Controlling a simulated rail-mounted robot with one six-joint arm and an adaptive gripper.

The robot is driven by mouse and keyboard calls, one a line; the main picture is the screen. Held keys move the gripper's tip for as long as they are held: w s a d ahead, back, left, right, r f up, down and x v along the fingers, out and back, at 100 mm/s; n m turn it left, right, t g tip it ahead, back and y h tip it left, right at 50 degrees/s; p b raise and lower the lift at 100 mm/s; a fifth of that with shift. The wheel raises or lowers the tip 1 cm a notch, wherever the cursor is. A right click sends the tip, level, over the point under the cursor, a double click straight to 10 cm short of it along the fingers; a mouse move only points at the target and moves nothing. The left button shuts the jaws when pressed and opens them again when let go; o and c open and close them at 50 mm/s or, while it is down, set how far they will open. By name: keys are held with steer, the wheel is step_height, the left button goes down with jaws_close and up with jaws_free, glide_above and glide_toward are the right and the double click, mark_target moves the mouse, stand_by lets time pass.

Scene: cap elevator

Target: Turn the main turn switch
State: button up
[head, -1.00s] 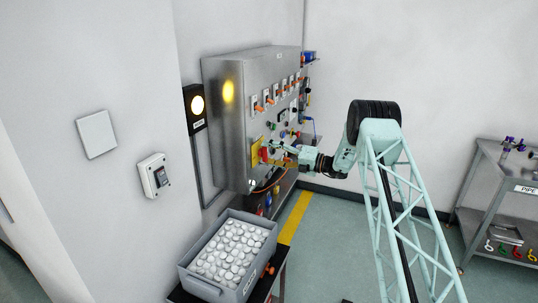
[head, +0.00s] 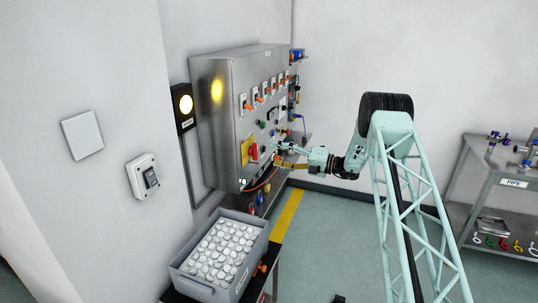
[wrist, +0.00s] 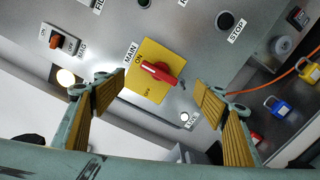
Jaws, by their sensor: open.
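The main turn switch is a red handle (wrist: 160,73) on a square yellow plate (wrist: 146,88) marked ON and OFF, beside a MAIN label. In the wrist view the handle lies slanted, with one end near the ON mark. In the head view the red handle (head: 254,152) sits low on the front of the steel cabinet (head: 216,130). My gripper (wrist: 155,92) is open and empty. Its two yellow-padded fingers stand apart to the left and right of the switch in the wrist view, and do not touch it. In the head view my gripper (head: 281,154) is just right of the handle.
An orange MAG switch (wrist: 57,42) and a STOP button (wrist: 225,20) flank the main switch. Padlocks (wrist: 283,108) and an orange cable (wrist: 265,87) are at right. A grey bin (head: 259,250) of white caps stands below the cabinet.

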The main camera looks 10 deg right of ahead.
steer(key=shift+v, duration=1.45)
steer(key=s+a+r+n+g+h+b, duration=0.15)
steer(key=s+a+r+n+g, duration=0.35)
steer(key=s+a+r+n, duration=0.6)
steer(key=s+a+r+n+g+h+b, duration=0.1)
steer(key=s+a+r+n, duration=0.2)
steer(key=s, duration=0.5)
steer(key=s+a+r+n+g+h, duration=0.1)
steer(key=s+a+r+n+h, duration=0.2)
steer(key=s, duration=0.4)
steer(key=s+a+r+n+g+b, duration=0.1)
steer(key=s+a+r+n, duration=0.2)
steer(key=s, duration=0.5)
steer(key=s+r+n+h+b, duration=0.25)
steer(key=s+n+h, duration=0.4)
steer(key=s, duration=1.75)
steer(key=s+d+f+n+t+h+b, duration=0.1)
steer(key=s+d+n, duration=0.3)
steer(key=s, duration=0.6)
steer(key=s+d+f+n+t+h+b, duration=0.1)
steer(key=s+d+f+n+h, duration=0.1)
steer(key=s+d+n, duration=0.3)
steer(key=s+f+n, duration=0.1)
steer(key=s+n, duration=0.2)
steer(key=s, duration=0.3)
steer(key=shift+s, duration=0.2)
